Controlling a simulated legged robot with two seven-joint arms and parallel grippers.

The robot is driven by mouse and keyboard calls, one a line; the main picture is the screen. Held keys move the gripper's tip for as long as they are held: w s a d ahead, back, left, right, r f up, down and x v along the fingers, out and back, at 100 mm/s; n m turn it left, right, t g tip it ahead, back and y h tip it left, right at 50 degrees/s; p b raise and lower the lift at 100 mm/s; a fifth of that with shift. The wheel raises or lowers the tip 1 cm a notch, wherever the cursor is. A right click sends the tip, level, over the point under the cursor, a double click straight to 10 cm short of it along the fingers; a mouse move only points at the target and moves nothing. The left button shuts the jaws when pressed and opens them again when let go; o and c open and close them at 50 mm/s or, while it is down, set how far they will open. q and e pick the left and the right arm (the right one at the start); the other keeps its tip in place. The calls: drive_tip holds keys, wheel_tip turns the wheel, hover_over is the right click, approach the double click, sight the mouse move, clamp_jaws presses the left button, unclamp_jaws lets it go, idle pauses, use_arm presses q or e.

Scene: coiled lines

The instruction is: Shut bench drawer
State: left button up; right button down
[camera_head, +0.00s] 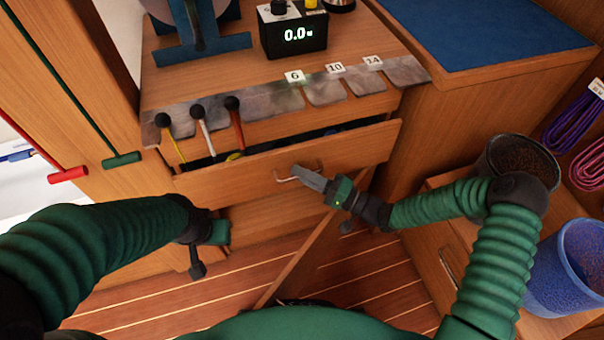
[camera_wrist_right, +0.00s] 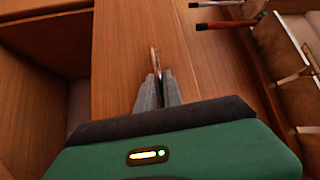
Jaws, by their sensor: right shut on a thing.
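The wooden bench drawer (camera_head: 350,150) stands partly open, with a dark gap between its front and the bench edge. Its interior shows only as a narrow strip with dark contents. A metal handle (camera_head: 284,180) is on the drawer front. My right gripper (camera_head: 300,174) is shut on the handle. In the right wrist view, my right gripper (camera_wrist_right: 157,85) has its fingers close together around the handle (camera_wrist_right: 154,58), in front of the wooden drawer face (camera_wrist_right: 120,50). My left gripper (camera_head: 213,235) hangs low at the left, in front of the lower bench; its fingers are not clear.
Tools with black knobs (camera_head: 232,104) hang at the bench edge above the drawer. A display box (camera_head: 292,35) and a blue stand (camera_head: 200,48) are on the benchtop. A dark bin (camera_head: 520,155) and a blue bin (camera_head: 575,265) are at the right.

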drive_tip(key=w, duration=0.1)
drive_tip(key=w+a, duration=0.1)
drive_tip(key=w, duration=0.2)
drive_tip(key=shift+a+f+b, duration=0.15)
drive_tip(key=shift+f+b, duration=0.15)
drive_tip(key=shift+b, duration=0.05)
drive_tip(key=shift+r, duration=0.15)
drive_tip(key=c, duration=1.8)
unclamp_jaws()
drive_tip(key=shift+w, duration=0.15)
drive_tip(key=shift+o, duration=0.2)
drive_tip(key=p, duration=0.4)
approach(303, 164)
drive_tip(key=shift+v, duration=2.7)
